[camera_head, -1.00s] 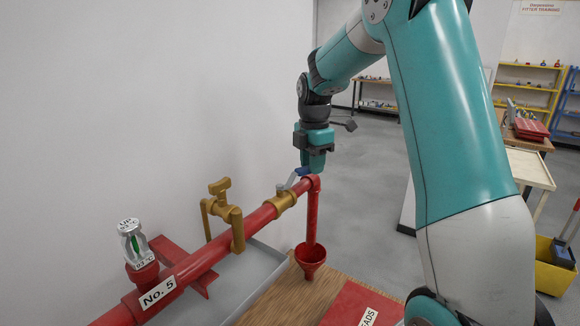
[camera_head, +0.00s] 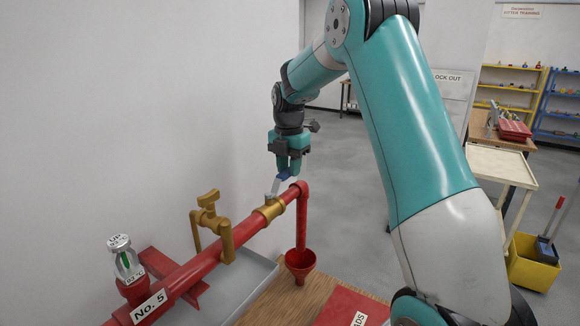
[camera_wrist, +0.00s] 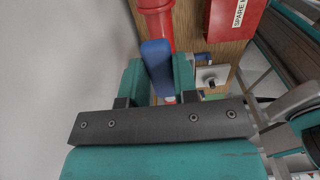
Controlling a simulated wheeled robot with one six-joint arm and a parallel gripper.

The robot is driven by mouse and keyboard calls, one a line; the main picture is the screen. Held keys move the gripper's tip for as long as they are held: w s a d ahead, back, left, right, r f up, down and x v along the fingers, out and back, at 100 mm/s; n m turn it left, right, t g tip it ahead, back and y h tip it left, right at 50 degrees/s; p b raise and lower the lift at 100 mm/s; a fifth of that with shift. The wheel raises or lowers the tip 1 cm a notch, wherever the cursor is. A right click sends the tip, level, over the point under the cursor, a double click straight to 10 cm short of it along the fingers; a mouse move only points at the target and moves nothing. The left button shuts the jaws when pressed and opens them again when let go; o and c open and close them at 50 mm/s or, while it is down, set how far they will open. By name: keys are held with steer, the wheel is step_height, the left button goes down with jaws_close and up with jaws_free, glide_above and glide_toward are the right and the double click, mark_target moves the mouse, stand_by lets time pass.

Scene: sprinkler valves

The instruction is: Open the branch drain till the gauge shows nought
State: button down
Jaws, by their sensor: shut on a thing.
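The branch drain valve is a brass body (camera_head: 269,208) on the red pipe, just before its elbow. Its grey lever (camera_head: 274,187) slants up from the body to a blue grip (camera_head: 284,176). My gripper (camera_head: 289,168) points down and is shut on the blue grip, which also shows between the fingers in the wrist view (camera_wrist: 157,66). A red drop pipe (camera_head: 302,220) runs down from the elbow to a red funnel (camera_head: 300,262). No gauge face can be made out, and no water is visible.
A white wall (camera_head: 130,110) is close on the left. A red box (camera_head: 350,306) lies on the wooden bench (camera_head: 262,306). Grey floor is open behind.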

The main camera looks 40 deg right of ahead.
mark_target(288, 170)
steer(key=shift+w+r, duration=0.15)
steer(key=c, duration=0.9)
jaws_free()
step_height(288, 170, up, 17)
steer(key=shift+r+b, duration=0.15)
steer(key=shift+b, duration=1.1)
steer(key=shift+a, duration=0.1)
